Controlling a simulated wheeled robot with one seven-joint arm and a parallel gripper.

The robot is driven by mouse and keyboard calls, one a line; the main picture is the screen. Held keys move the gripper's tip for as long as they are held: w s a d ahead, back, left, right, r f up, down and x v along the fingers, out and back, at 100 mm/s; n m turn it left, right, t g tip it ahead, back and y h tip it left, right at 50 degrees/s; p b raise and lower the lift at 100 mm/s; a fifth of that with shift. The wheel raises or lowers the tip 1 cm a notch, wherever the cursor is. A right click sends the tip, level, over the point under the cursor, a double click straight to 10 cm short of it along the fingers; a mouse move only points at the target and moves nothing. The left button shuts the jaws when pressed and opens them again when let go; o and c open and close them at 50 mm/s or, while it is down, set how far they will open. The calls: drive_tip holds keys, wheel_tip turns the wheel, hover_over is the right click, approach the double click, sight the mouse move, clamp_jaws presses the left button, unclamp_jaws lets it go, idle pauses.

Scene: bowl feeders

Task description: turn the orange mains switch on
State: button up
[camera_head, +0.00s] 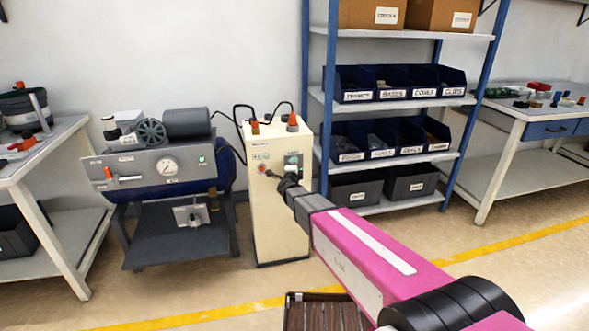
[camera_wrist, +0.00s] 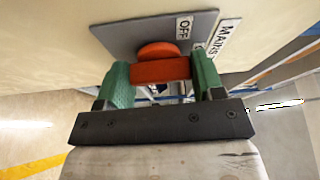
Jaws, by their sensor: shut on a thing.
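The orange mains switch (camera_wrist: 160,70) is a bar-shaped handle with a round hub on a grey plate (camera_wrist: 122,33) in the wrist view. The plate has an OFF label (camera_wrist: 183,27), and a MAINS label (camera_wrist: 229,37) is beside it. My gripper (camera_wrist: 161,76) has its green fingers on both ends of the handle, shut on it. The handle lies crosswise in the wrist view. In the head view, my gripper (camera_head: 289,179) is at the front of the cream cabinet (camera_head: 277,222), and the switch is hidden behind my arm.
A compressor with a gauge (camera_head: 167,167) stands left of the cabinet, joined by black hoses. Blue-framed shelves (camera_head: 404,103) with labelled bins stand close on the right. Workbenches (camera_head: 43,150) are at both sides.

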drive_tip(key=shift+m, duration=0.6)
drive_tip(key=o, duration=0.9)
drive_tip(key=shift+s, duration=0.1)
drive_tip(key=s, duration=0.7)
drive_tip(key=s+a, duration=0.1)
drive_tip(key=s, duration=0.2)
drive_tip(key=shift+s+a, duration=0.1)
drive_tip(key=shift+s, duration=0.2)
